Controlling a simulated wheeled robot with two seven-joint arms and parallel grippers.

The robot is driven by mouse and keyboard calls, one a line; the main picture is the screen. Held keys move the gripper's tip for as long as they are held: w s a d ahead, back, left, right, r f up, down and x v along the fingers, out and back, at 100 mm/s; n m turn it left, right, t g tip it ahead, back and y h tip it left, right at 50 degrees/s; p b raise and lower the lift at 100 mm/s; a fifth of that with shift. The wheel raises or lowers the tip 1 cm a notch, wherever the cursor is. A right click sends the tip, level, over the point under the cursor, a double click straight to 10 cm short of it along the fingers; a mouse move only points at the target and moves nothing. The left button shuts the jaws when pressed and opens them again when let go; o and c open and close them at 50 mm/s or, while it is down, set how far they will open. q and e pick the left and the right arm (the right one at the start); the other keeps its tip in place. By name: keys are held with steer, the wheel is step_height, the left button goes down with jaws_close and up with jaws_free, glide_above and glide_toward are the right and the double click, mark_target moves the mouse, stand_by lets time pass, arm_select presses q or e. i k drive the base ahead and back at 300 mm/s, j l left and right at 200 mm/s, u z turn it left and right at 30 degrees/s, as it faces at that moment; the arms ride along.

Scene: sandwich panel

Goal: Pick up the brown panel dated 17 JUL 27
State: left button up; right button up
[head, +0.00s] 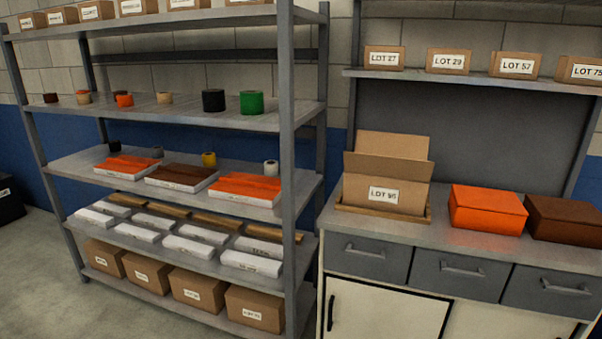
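Brown panels (186,173) lie in a white open tray (166,184) on the middle level of the grey shelf rack, between two white trays of orange panels (126,165) (246,185). I cannot tell how many brown panels there are. Any date on them is too small to read, so the one dated 17 JUL 27 cannot be picked out. Neither of my grippers is in view.
Spools stand behind the trays; rack posts (287,180) stand in front. White packs and cartons (254,308) fill the lower levels. On the right counter (450,237) stand an open LOT carton (385,195), an orange box (487,210) and a brown box (565,218). Floor shows at left.

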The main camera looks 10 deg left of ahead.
mark_target(179, 177)
steer(key=i+j+z, duration=0.2)
steer(key=j, duration=0.7)
steer(key=i+j+z, duration=0.2)
steer(key=j, duration=0.75)
steer(key=j+z, duration=0.2)
steer(key=j, duration=0.75)
